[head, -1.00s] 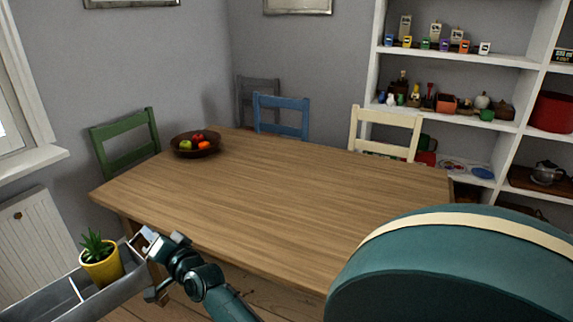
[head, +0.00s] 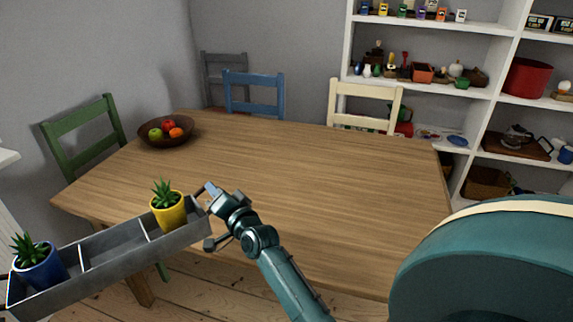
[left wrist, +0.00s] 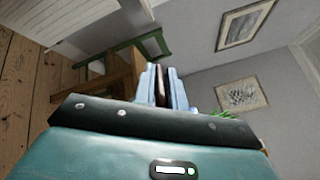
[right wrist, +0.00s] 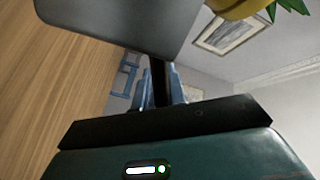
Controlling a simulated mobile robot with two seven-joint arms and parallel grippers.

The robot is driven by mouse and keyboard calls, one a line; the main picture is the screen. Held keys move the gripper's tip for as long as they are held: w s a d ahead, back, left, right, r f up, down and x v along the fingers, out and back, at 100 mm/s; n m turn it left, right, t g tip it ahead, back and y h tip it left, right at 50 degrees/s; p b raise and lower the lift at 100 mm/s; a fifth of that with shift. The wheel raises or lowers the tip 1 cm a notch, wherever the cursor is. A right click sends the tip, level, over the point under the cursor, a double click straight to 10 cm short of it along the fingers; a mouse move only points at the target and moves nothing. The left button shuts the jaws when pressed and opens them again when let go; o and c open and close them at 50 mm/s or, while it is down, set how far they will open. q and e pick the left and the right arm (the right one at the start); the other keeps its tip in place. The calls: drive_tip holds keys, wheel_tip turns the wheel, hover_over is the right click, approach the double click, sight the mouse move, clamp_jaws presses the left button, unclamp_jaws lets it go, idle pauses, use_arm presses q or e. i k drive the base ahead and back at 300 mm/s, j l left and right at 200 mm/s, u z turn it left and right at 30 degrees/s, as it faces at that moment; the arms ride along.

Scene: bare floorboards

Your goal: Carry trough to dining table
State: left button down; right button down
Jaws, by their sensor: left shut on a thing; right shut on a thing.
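The grey trough (head: 112,268) is held up at the near left edge of the wooden dining table (head: 270,170), slightly tilted in the picture. A yellow pot with a plant (head: 168,210) sits in its right compartment and a blue pot with a plant (head: 40,267) in its left one. The middle compartment looks empty. My right gripper (head: 207,198) is shut on the trough's right end. The trough's grey wall (right wrist: 110,22) fills the upper right wrist view. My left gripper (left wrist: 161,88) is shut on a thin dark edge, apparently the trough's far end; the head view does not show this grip.
A bowl of fruit (head: 166,132) stands at the table's back left. The rest of the tabletop is clear. Green (head: 84,140), blue (head: 254,93) and cream (head: 365,105) chairs stand around it. A white shelf (head: 430,90) with many items is at the back right.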

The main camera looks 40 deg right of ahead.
sight(276, 175)
drive_tip(key=i+z, duration=0.2)
drive_tip(key=z, duration=0.2)
drive_tip(key=i+z, duration=0.15)
drive_tip(key=z, duration=0.2)
drive_tip(key=i+z, duration=0.6)
drive_tip(key=i, duration=0.15)
